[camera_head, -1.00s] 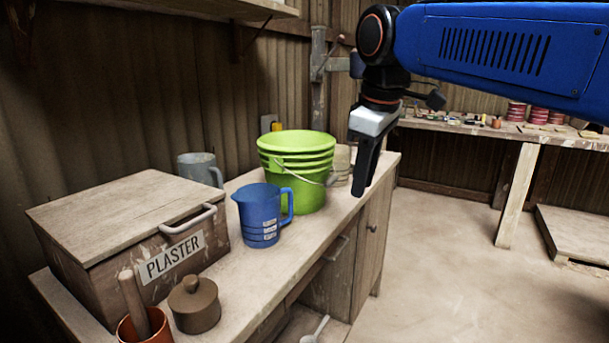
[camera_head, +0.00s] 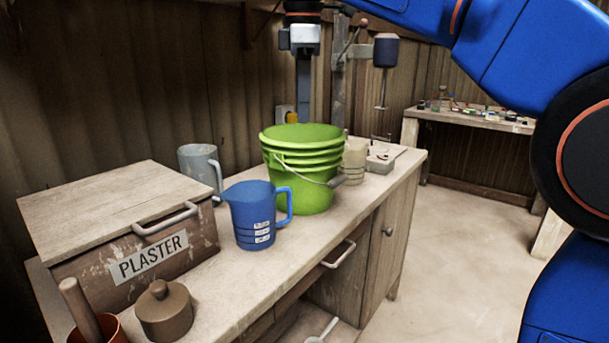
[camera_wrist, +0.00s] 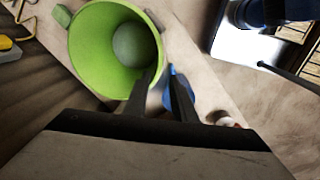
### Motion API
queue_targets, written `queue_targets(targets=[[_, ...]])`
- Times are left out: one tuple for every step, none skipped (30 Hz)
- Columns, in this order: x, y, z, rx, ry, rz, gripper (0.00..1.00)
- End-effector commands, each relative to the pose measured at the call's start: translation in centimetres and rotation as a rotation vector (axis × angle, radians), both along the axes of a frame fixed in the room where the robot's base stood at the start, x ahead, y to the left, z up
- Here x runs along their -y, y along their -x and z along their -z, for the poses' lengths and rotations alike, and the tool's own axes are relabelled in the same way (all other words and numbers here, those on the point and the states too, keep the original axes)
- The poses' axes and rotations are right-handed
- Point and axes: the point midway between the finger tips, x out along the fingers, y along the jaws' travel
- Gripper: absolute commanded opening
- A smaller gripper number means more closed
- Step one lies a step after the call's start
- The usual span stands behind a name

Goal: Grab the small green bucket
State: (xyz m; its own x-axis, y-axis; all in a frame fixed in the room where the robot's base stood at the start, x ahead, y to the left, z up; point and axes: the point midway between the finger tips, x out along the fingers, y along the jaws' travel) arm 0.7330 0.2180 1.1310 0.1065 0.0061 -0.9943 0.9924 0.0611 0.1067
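The green bucket (camera_head: 298,185) stands upright on the wooden workbench, with several rims stacked at its top and a wire handle hanging at its front. My gripper (camera_head: 303,117) points down above the bucket's far rim, apparently empty. In the wrist view the bucket (camera_wrist: 90,45) shows from above, its inside open and empty-looking. There my two fingers (camera_wrist: 160,76) are spread, with the bucket's rim close to the left finger. I cannot tell whether they touch it.
A blue measuring jug (camera_head: 258,215) stands close in front of the bucket, left of it. A grey mug (camera_head: 198,165), a plaster box (camera_head: 110,225) and a lidded brown pot (camera_head: 165,310) are further left. A pale beaker (camera_head: 354,160) stands right of the bucket.

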Motion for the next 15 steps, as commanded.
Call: queue_targets(targets=[[0.1,0.0,1.0,-0.002,0.001,0.001,0.24],[0.1,-0.1,1.5,-0.003,0.001,0.001,0.24],[0.1,-0.2,2.2,-0.002,0.001,0.001,0.24],[0.1,-0.2,2.7,-0.002,0.001,0.001,0.24],[0.1,-0.3,3.3,-0.002,0.001,0.001,0.24],[0.1,-0.4,4.0,-0.002,0.001,0.002,0.24],[0.1,-0.4,4.5,-0.003,0.001,0.002,0.24],[0.1,-0.5,5.1,-0.002,0.001,0.002,0.24],[0.1,-0.6,5.8,-0.003,0.001,0.002,0.24],[0.1,-0.6,6.3,-0.002,0.001,0.002,0.24],[0.0,-0.7,6.8,-0.002,0.001,0.002,0.24],[0.1,-0.8,7.4,-0.002,0.001,0.002,0.24],[0.1,-0.8,7.8,-0.001,0.000,0.002,0.24],[0.1,-0.9,8.3,-0.001,0.001,0.002,0.24],[0.1,-0.9,8.7,-0.001,0.000,0.002,0.24]])
